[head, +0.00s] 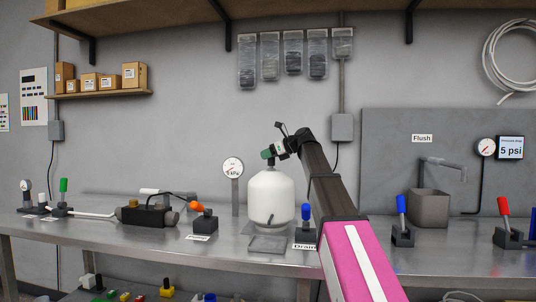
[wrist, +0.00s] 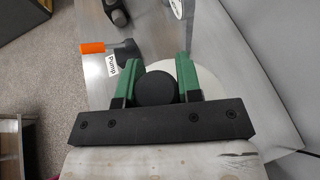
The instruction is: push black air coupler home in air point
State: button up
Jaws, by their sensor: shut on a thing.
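My gripper (head: 268,154) is above the top of the white tank (head: 271,199) in the head view. In the wrist view, my gripper (wrist: 157,83) has its green fingers on either side of a black round piece (wrist: 157,89) and is shut on it. The white tank (wrist: 208,83) lies beneath it there. I cannot tell whether this piece is the black air coupler or a cap on the tank. Its underside is hidden. I cannot make out the air point for certain in either view.
A round gauge (head: 233,168) stands just left of the tank. An orange-handled lever (head: 203,216) and a black block with a hose (head: 147,215) are further left. A blue lever (head: 306,226) is close to my arm. A grey basin (head: 428,208) stands at right.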

jog(key=shift+f, duration=0.7)
jog(key=o, duration=1)
jog(key=shift+o, duration=0.2)
jog(key=shift+d, duration=0.1)
jog(key=v, duration=1)
jog(key=shift+s+d+r, duration=0.15)
jog(key=shift+d+r, duration=0.1)
